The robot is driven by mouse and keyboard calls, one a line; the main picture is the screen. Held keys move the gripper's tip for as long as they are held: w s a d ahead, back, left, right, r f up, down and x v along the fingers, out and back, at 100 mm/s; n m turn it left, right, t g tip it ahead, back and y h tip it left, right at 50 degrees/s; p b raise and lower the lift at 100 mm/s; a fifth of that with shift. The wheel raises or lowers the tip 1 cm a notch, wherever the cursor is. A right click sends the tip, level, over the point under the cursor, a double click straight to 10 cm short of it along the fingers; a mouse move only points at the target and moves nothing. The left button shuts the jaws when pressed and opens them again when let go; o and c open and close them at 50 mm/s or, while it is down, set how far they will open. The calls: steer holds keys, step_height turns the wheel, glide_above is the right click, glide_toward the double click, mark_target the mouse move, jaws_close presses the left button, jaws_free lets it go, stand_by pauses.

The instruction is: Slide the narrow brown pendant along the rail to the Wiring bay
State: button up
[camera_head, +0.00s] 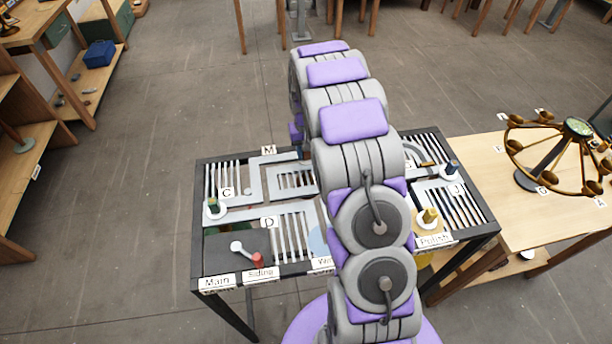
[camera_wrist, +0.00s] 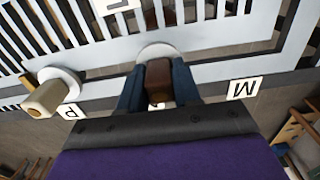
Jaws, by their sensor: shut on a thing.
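The narrow brown pendant (camera_wrist: 158,78) shows in the wrist view, on a pale round disc (camera_wrist: 156,50) at the grey rail (camera_wrist: 225,70). My gripper (camera_wrist: 158,88) has its two dark blue fingers on either side of the pendant and is shut on it. In the head view my arm hides the gripper and this pendant. A label beginning "Wi" (camera_head: 322,263) is at the table's front edge, partly hidden by my arm, with part of a light blue patch (camera_head: 317,241) behind it.
A tan pendant (camera_wrist: 44,98) sits on the rail left of my gripper in the wrist view. In the head view, a green pendant (camera_head: 213,206), a yellow pendant (camera_head: 430,216), a dark blue pendant (camera_head: 452,168) and a red-ended lever (camera_head: 257,260) are on the slotted table.

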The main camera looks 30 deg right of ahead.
steer(key=shift+s+f, duration=0.1)
steer(key=shift+c, duration=0.6)
steer(key=shift+a, duration=0.1)
steer(key=shift+w+a+p, duration=0.15)
steer(key=shift+w+a, duration=0.5)
steer(key=shift+a, duration=1.55)
steer(key=shift+w+a+p, duration=0.1)
steer(key=shift+w+a, duration=0.5)
steer(key=shift+a, duration=1.65)
steer(key=shift+w+a+p, duration=0.15)
steer(key=shift+w+a, duration=0.5)
steer(key=shift+a, duration=1.55)
steer(key=shift+s+f, duration=0.1)
steer(key=s+a+b, duration=0.1)
steer(key=s+a, duration=0.2)
steer(key=s, duration=1)
steer(key=shift+s+a+b, duration=0.25)
steer(key=shift+a+b, duration=0.05)
steer(key=shift+a, duration=0.1)
steer(key=shift+d, duration=0.1)
